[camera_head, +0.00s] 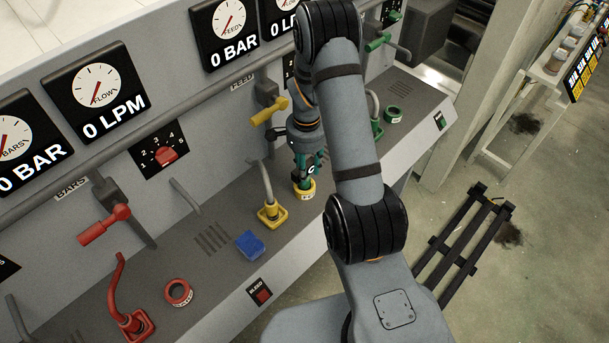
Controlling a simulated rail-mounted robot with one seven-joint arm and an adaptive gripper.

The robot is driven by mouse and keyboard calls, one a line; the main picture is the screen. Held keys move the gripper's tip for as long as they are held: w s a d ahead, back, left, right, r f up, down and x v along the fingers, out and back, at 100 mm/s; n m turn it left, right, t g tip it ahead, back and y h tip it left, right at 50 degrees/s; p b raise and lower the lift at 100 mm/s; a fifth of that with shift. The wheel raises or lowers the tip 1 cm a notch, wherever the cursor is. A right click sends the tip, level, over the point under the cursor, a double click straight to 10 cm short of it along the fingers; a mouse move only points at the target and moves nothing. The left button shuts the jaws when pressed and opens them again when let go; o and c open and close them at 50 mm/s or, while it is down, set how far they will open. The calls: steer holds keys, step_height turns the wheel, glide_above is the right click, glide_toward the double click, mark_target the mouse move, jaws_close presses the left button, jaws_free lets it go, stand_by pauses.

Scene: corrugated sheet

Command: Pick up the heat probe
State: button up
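My gripper (306,165) points down over the bench shelf, just above and behind a yellow ring (304,192) with a white label. Dark and teal-green parts show at the gripper's end. I cannot tell whether the teal part belongs to the gripper or is an object between its fingers. The finger opening is too small and partly hidden to read. No object can be surely identified as the heat probe. A small blue block-like object (250,244) lies on the shelf left of and nearer than the gripper.
A yellow hose fitting (270,212) stands close left of the gripper. A red ring (178,292), a red fitting (132,323) and a green ring (393,114) are on the shelf. Valve handles, red (104,225) and yellow (269,110), jut from the panel. Bare shelf lies around the blue object.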

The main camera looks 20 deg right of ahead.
steer(key=c, duration=0.7)
jaws_close()
steer(key=shift+r, duration=0.15)
